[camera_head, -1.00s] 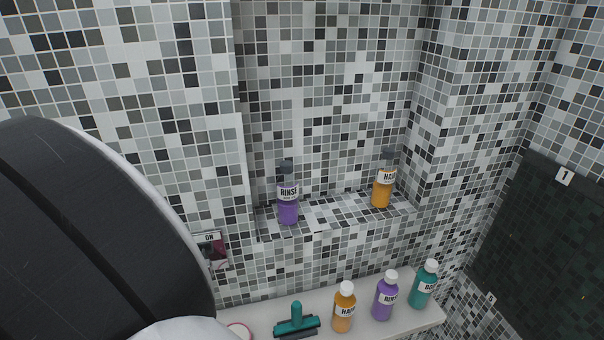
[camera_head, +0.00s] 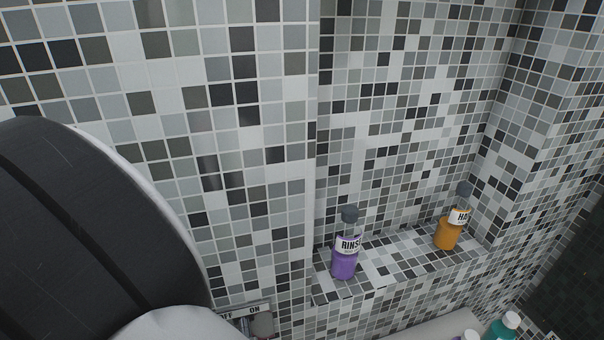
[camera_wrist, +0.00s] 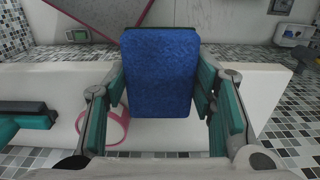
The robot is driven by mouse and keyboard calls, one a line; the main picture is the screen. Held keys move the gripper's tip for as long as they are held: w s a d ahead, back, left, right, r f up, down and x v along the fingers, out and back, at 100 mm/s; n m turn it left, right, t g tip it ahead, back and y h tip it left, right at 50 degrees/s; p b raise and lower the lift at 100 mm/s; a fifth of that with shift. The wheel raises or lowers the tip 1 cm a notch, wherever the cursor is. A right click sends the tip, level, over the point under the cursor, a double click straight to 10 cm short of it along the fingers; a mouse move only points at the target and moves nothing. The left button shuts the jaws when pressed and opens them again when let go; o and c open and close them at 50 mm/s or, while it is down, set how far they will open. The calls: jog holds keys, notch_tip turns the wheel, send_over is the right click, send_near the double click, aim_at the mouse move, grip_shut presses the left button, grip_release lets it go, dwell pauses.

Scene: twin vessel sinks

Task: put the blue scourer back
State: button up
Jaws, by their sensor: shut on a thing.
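The blue scourer (camera_wrist: 160,75) is a flat, blue, rough-faced block in the middle of the wrist view. My gripper (camera_wrist: 161,90) is shut on it, with a teal-padded finger at each side. The scourer is held above a white ledge (camera_wrist: 262,92); the gap between them is hard to judge. The head view shows neither the scourer nor my gripper; a large dark part of my own body fills its left side.
A pink ring (camera_wrist: 112,128) and a teal-handled tool (camera_wrist: 25,116) lie on the ledge, left of the scourer. In the head view, a purple bottle (camera_head: 344,260) and an orange bottle (camera_head: 447,234) stand in a tiled niche. A switch plate (camera_head: 248,310) is on the wall.

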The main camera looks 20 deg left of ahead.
jog(key=w+a+b, duration=0.1)
jog(key=a, duration=0.3)
jog(key=w+a+f+b, duration=0.1)
jog(key=w+a, duration=0.1)
jog(key=a, duration=0.2)
jog(key=w+a+b, duration=0.2)
jog(key=a, duration=0.2)
jog(key=shift+a+f, duration=0.2)
jog(key=shift+a, duration=0.1)
notch_tip(320, 180, down, 3)
jog(key=shift+f+b, duration=0.15)
jog(key=shift+b, duration=1.1)
jog(key=shift+f, duration=0.15)
jog(key=shift+s, duration=0.1)
jog(key=o, duration=1.2)
